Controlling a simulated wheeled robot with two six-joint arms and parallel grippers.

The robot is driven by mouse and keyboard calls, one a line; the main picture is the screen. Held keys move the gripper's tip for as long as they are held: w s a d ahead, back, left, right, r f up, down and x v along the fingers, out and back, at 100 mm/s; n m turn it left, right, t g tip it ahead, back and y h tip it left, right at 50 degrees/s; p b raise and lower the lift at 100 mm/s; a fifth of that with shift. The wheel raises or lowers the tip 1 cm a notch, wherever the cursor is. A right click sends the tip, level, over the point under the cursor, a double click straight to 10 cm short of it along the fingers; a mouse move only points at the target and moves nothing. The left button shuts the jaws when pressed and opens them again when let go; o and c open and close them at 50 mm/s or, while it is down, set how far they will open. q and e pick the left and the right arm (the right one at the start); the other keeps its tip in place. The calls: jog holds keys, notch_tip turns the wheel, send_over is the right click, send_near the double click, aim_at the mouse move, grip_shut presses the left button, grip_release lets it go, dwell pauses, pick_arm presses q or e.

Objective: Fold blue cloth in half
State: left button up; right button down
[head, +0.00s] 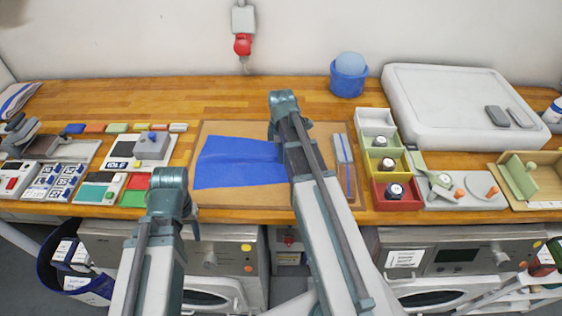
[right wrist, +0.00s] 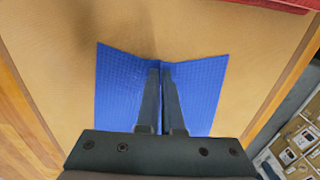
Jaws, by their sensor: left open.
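The blue cloth (head: 235,163) lies on the tan board (head: 270,197) in the head view, wide at the left and drawn in toward my right arm. It also shows in the right wrist view (right wrist: 120,90). My right gripper (right wrist: 161,72) has its fingers close together on the cloth, whose edge dips to a pinch at the fingertips. In the head view my right arm hides those fingertips and part of the cloth. My left gripper (head: 192,208) is open and empty near the table's front edge, left of the board and apart from the cloth.
A narrow grey and blue item (head: 343,160) lies at the board's right side. Colored bins (head: 396,195) and a white case (head: 440,100) stand further right. Cards and small devices (head: 152,148) crowd the left. The wood behind the board is clear.

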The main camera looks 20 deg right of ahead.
jog(key=shift+r, duration=0.1)
jog(key=shift+w+a+r+p, duration=0.15)
jog(key=shift+r+p, duration=0.1)
jog(key=shift+p, duration=0.15)
jog(key=w+a+r+p, duration=0.6)
jog(key=a+r+p, duration=0.4)
jog(key=a, duration=0.1)
jog(key=w+a+f+b, duration=0.1)
jog(key=a+f+b, duration=0.2)
jog(key=w+a+f+b, duration=0.2)
jog(key=a, duration=0.2)
jog(key=w+a+f+b, duration=0.1)
jog(key=a+f+b, duration=0.2)
jog(key=shift+w+a+f+b, duration=0.2)
jog(key=shift+a+f+b, duration=0.05)
jog(key=shift+f+b, duration=0.05)
jog(key=shift+w+a+f+b, duration=0.25)
jog(key=shift+a+f+b, duration=0.3)
jog(key=shift+a, duration=0.05)
jog(key=c, duration=1.5)
grip_release()
